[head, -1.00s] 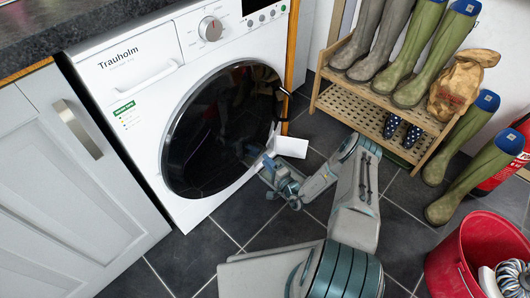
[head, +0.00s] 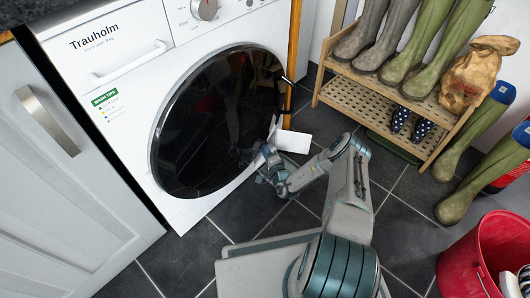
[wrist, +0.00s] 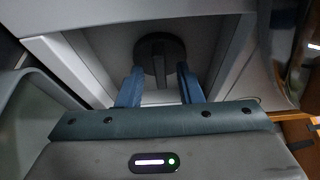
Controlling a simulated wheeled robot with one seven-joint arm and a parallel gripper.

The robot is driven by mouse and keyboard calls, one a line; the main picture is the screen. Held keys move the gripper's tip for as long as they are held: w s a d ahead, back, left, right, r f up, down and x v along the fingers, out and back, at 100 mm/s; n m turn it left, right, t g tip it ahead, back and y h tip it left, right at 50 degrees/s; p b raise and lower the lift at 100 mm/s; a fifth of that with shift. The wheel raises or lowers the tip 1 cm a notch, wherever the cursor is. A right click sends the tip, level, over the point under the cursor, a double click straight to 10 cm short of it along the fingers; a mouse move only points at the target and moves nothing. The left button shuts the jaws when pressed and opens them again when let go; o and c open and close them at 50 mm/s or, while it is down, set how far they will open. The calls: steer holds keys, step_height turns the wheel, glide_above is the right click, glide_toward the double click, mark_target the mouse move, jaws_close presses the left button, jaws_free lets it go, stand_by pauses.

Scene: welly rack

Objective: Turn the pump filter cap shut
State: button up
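The pump filter cap (wrist: 160,52) is a dark round cap with a raised grip bar, set in a recess low in the washing machine. It shows in the wrist view, straight ahead of my gripper (wrist: 160,88). The two blue fingers stand apart, one on each side of the grip bar, with a gap to it. Whether the tips reach the cap's rim I cannot tell. In the head view my gripper (head: 268,170) is at the lower right of the washing machine (head: 190,213), beside the open white flap (head: 293,141). The cap is hidden there.
A wooden rack (head: 375,97) with wellies stands at the back right. Loose green boots (head: 470,185) and a red bucket (head: 470,265) stand on the right. A grey cupboard (head: 60,190) is on the left. Dark floor tiles (head: 180,262) in front of the machine are clear.

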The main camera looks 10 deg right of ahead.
jaws_close()
steer(key=shift+r+p, duration=0.15)
steer(key=shift+p, duration=0.3)
steer(key=m+g+y+p, duration=0.1)
steer(key=m+g, duration=0.1)
steer(key=m, duration=0.2)
steer(key=m+g+y+p, duration=0.1)
steer(key=m+g, duration=0.1)
steer(key=m, duration=0.2)
steer(key=m+g+y+p, duration=0.1)
steer(key=m+g+y, duration=0.1)
steer(key=m, duration=0.3)
steer(key=shift+w+d+r+g, duration=0.25)
steer(key=shift+d+g, duration=0.05)
steer(key=shift+m, duration=0.3)
stand_by(0.5)
